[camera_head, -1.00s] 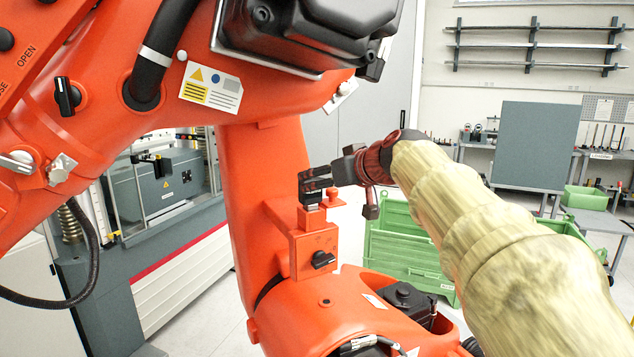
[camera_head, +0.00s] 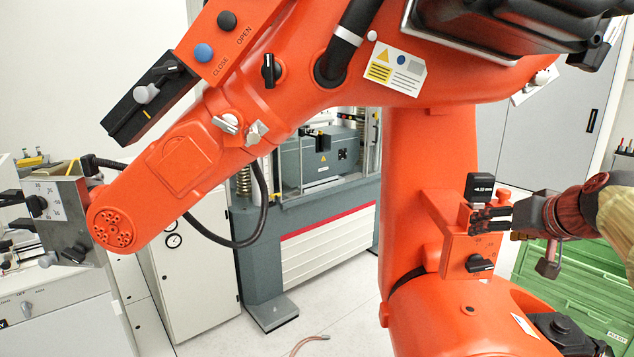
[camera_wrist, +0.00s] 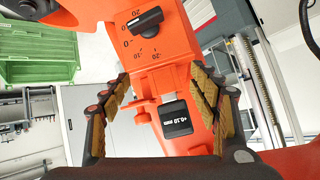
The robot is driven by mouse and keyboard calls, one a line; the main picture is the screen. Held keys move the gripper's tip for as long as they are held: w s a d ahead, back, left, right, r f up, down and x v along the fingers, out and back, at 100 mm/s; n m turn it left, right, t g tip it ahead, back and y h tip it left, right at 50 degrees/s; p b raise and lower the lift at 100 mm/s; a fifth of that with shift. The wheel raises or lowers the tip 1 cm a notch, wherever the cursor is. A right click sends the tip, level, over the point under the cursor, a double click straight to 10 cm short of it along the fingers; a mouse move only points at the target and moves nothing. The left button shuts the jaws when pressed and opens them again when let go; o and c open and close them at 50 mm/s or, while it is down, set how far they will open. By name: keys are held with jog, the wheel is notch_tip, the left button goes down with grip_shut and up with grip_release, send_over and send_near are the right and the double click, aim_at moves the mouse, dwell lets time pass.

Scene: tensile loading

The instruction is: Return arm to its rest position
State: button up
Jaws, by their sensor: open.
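My gripper (camera_head: 492,219) is at the right of the head view, at the end of my pale-sleeved arm. Its dark fingers are beside a small orange bracket (camera_head: 453,240) on a large orange machine arm (camera_head: 425,150). A small black display box (camera_head: 480,187) stands on the bracket, just above the fingers in the picture. The display box (camera_wrist: 176,118) and part of the orange bracket show between the fingers. I see nothing held. I cannot tell whether the fingers touch the bracket.
The orange arm with its OPEN/CLOSE panel (camera_head: 232,42) spans the head view. A grey testing machine (camera_head: 320,165) stands behind it. A green crate (camera_head: 575,290) is at lower right, and a work surface (camera_head: 65,300) at left. Floor shows between.

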jog(key=s+a+f+n+g, duration=0.1)
jog(key=s+a+f, duration=0.5)
jog(key=s, duration=0.3)
jog(key=s+a+f+n+g, duration=0.1)
jog(key=s+a+f+g, duration=0.1)
jog(key=s+a+f, duration=0.4)
jog(key=s+a+f+n+g, duration=0.1)
jog(key=s+a+f+g, duration=0.1)
jog(key=s+a+f, duration=0.5)
jog(key=shift+s+f, duration=1.45)
jog(key=shift+s, duration=1.3)
